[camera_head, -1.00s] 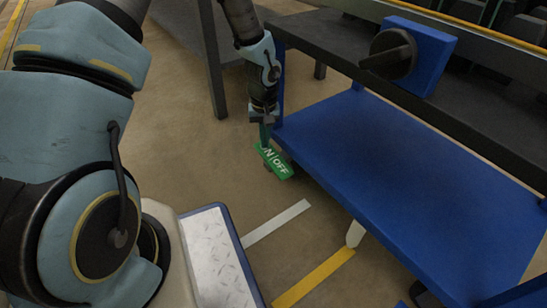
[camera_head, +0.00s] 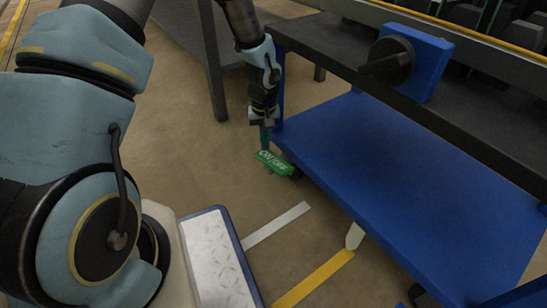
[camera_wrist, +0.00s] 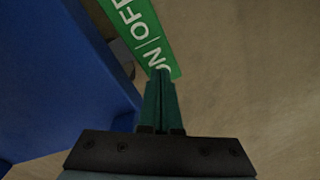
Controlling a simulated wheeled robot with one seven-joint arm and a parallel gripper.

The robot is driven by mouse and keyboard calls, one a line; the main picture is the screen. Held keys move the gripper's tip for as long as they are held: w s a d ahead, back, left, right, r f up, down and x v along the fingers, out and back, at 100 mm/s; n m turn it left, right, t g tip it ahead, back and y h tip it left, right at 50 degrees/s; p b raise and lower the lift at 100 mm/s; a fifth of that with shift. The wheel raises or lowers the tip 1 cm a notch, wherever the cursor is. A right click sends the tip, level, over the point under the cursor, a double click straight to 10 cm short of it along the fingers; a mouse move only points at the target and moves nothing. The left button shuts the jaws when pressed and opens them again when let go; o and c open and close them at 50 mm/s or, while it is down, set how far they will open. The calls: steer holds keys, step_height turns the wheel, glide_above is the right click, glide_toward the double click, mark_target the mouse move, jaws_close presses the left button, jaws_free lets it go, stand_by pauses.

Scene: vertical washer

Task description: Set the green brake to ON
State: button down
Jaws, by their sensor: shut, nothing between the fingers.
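The green brake (camera_head: 273,163) is a flat pedal-like plate marked ON | OFF, low by the near left corner of the blue cart. In the head view it now looks thin and tilted. In the wrist view the brake (camera_wrist: 142,32) shows at the top, with its ON end by my fingertips. My gripper (camera_head: 265,138) points down from above onto the brake's ON side. In the wrist view my gripper (camera_wrist: 160,76) is shut with nothing between its fingers, and the tips overlap the edge of the plate. Whether they press on it is hard to tell.
The blue cart (camera_head: 400,170) has a broad shelf to the right of my gripper. A black knob (camera_head: 389,61) on a blue box stands above it. A dark table leg (camera_head: 212,70) is behind. The floor left of the brake is clear, with white and yellow stripes in front.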

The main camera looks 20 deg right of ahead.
step_height(320, 180, up, 6)
steer(key=p, duration=0.4)
steer(key=shift+f+p, duration=0.1)
steer(key=shift+p, duration=0.3)
steer(key=w+a+r+n+p, duration=0.1)
steer(key=w+a+r+p, duration=0.1)
steer(key=a+r, duration=0.55)
steer(key=w+a+r+p, duration=0.2)
steer(key=a+r, duration=0.5)
steer(key=r, duration=0.1)
steer(key=s+a+r+n+t+p, duration=0.1)
steer(key=s+a+r+p, duration=0.1)
steer(key=s+a+r, duration=0.4)
steer(key=s+a+r+n+t+p, duration=0.1)
steer(key=s+a+r+p, duration=0.1)
steer(key=a+r, duration=0.7)
step_height(320, 180, up, 36)
steer(key=p, duration=3.7)
steer(key=shift+a, duration=0.35)
steer(key=shift+r, duration=0.1)
